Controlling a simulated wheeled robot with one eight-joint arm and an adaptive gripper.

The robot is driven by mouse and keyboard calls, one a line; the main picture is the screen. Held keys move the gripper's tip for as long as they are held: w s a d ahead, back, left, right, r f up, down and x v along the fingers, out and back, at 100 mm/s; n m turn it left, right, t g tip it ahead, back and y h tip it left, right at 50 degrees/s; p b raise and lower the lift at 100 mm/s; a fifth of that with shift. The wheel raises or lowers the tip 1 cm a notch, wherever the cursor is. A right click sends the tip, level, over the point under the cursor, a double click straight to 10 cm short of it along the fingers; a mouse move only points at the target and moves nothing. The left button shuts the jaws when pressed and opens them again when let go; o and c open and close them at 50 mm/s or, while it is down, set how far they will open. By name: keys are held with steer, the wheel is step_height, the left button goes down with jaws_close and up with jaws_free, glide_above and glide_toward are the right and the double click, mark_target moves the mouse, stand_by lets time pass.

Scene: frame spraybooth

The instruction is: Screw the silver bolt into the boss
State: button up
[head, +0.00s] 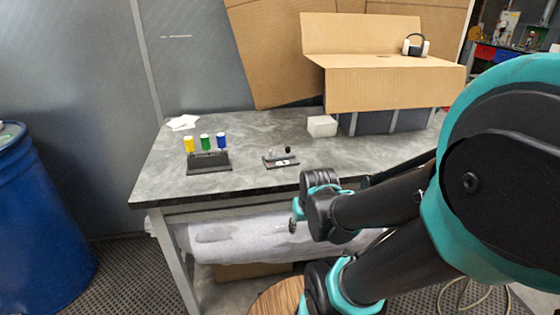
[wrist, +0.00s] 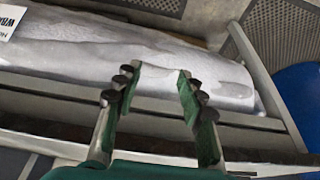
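A small dark plate (head: 267,163) lies on the grey table in the head view, carrying a few small parts. A small black knob-like part (head: 288,150) stands at its right and pale bits lie near its front. The silver bolt and the boss are probably among these, but they are too small to tell apart. My gripper (wrist: 158,85) is open and empty in the wrist view, its two fingers spread apart. In the head view my gripper (head: 293,224) hangs in front of the table's front edge, below the top and well away from the plate.
A black rack (head: 208,166) with yellow, green and blue handled tools stands left of the plate. A white block (head: 321,126) and a large cardboard box (head: 395,85) are behind. A wrapped grey-white roll (wrist: 70,55) lies under the tabletop. A blue drum (head: 30,220) stands left.

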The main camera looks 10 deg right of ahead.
steer(key=shift+o, duration=0.3)
steer(key=m+h, duration=0.3)
steer(key=m, duration=0.5)
glide_toward(273, 153)
steer(key=shift+g, duration=0.3)
steer(key=x, duration=0.4)
steer(key=w+x, duration=0.1)
steer(key=x, duration=0.3)
steer(key=shift+w+a+r, duration=0.1)
steer(key=shift+w+r, duration=0.05)
steer(key=shift+w, duration=0.05)
steer(key=shift+c, duration=0.4)
jaws_close()
steer(key=c, duration=0.6)
jaws_free()
jaws_close()
steer(key=m, duration=0.2)
steer(key=m+g+h, duration=0.1)
steer(key=m, duration=0.1)
steer(key=shift+w+a+m+g, duration=0.1)
steer(key=shift+m+g, duration=0.2)
